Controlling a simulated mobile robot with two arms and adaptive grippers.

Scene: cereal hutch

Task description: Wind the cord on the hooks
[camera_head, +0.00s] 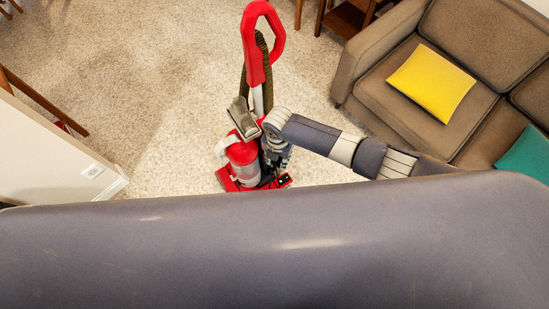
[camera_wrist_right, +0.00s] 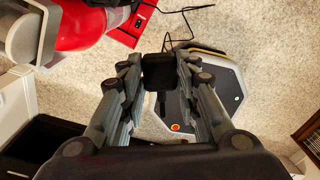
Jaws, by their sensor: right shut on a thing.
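The red upright vacuum (camera_head: 241,158) stands on the carpet in the head view, its tall red handle (camera_head: 254,40) pointing away. My right gripper (camera_head: 276,158) is low at its right side. In the right wrist view my right gripper (camera_wrist_right: 159,70) is shut on a dark block-like end of the cord. The thin black cord (camera_wrist_right: 190,9) leads from near the fingertips toward the top and loops on the carpet beside the vacuum's red base (camera_wrist_right: 130,22). I cannot make out the hooks. My left gripper is not in view.
A brown sofa (camera_head: 398,60) with a yellow cushion (camera_head: 431,83) and a teal cushion (camera_head: 526,154) stands on the right. A white wall end (camera_head: 55,160) is at left. The carpet (camera_head: 160,90) left of the vacuum is clear.

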